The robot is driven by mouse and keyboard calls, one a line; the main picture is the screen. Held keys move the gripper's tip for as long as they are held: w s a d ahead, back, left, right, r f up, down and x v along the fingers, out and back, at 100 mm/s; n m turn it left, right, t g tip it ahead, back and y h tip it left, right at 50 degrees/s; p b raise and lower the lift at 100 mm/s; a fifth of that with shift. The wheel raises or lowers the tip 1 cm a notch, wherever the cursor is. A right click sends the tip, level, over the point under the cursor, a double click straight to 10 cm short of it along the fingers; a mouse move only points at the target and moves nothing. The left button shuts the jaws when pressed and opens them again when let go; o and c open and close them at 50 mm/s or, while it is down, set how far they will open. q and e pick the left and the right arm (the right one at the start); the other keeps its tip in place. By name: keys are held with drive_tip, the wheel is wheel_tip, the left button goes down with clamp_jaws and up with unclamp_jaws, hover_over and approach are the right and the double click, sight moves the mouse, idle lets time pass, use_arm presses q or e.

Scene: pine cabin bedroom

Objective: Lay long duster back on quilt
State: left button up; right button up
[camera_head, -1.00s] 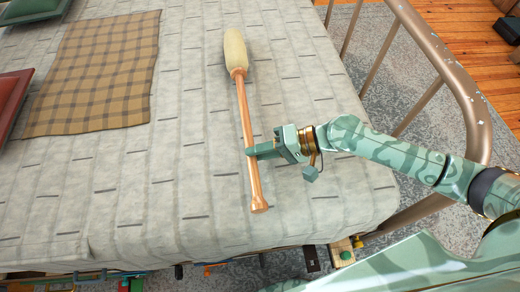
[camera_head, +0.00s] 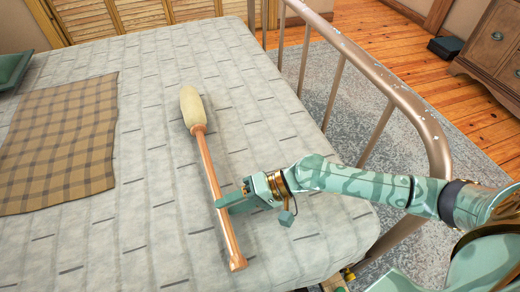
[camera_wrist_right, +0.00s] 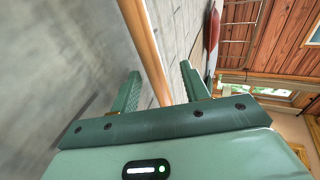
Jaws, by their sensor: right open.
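The long duster (camera_head: 212,190) lies on the pale grey quilt (camera_head: 150,110), its cream fluffy head (camera_head: 192,108) at the far end and its wooden handle towards me. My right gripper (camera_head: 222,203) is at the lower part of the handle. In the right wrist view its two fingers (camera_wrist_right: 158,88) are apart, with the wooden handle (camera_wrist_right: 146,48) running between and beyond them. I cannot tell whether a finger touches the handle. My left gripper is not in view.
A metal bed rail (camera_head: 385,75) runs along the right side. A wooden dresser (camera_head: 495,50) stands at the far right.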

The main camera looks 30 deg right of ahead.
drive_tip(key=shift+d+r, duration=0.1)
drive_tip(key=shift+d, duration=0.1)
use_arm(q)
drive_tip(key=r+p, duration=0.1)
drive_tip(key=p, duration=0.1)
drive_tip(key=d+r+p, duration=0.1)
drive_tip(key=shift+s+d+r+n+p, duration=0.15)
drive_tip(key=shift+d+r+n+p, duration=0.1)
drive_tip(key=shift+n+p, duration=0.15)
use_arm(e)
drive_tip(key=v, duration=1.6)
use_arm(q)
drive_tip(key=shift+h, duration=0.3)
